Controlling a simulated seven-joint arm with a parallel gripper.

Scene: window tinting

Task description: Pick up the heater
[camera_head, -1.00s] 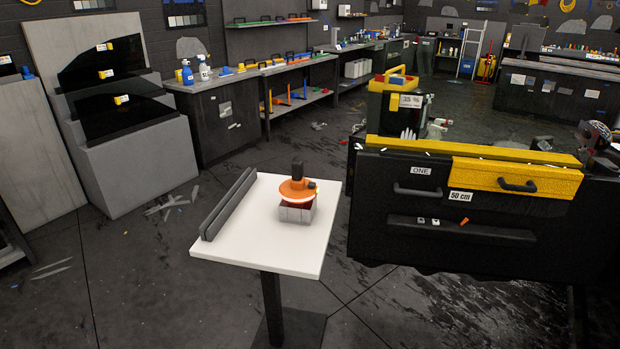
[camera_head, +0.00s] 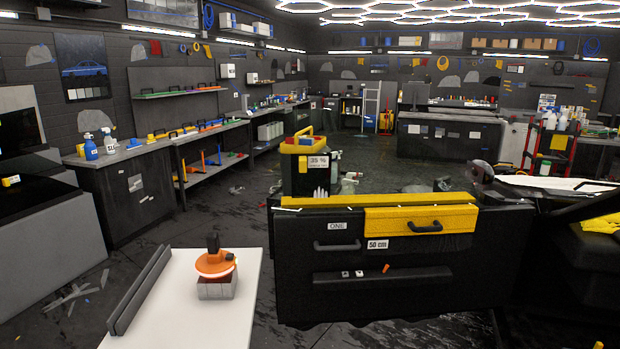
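I cannot clearly pick out a heater in this view. An orange round tool (camera_head: 215,264) with a black upright handle sits on a small grey box (camera_head: 217,288) on the white table (camera_head: 185,322) at the lower left. I cannot tell whether this tool is the heater. My gripper is not in view.
A dark grey rail (camera_head: 139,290) lies along the table's left side. A black cabinet (camera_head: 330,285) with a yellow drawer (camera_head: 420,219) stands to the right. A black and yellow toolbox (camera_head: 304,170) is on or behind it. A workbench (camera_head: 125,195) lines the left wall.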

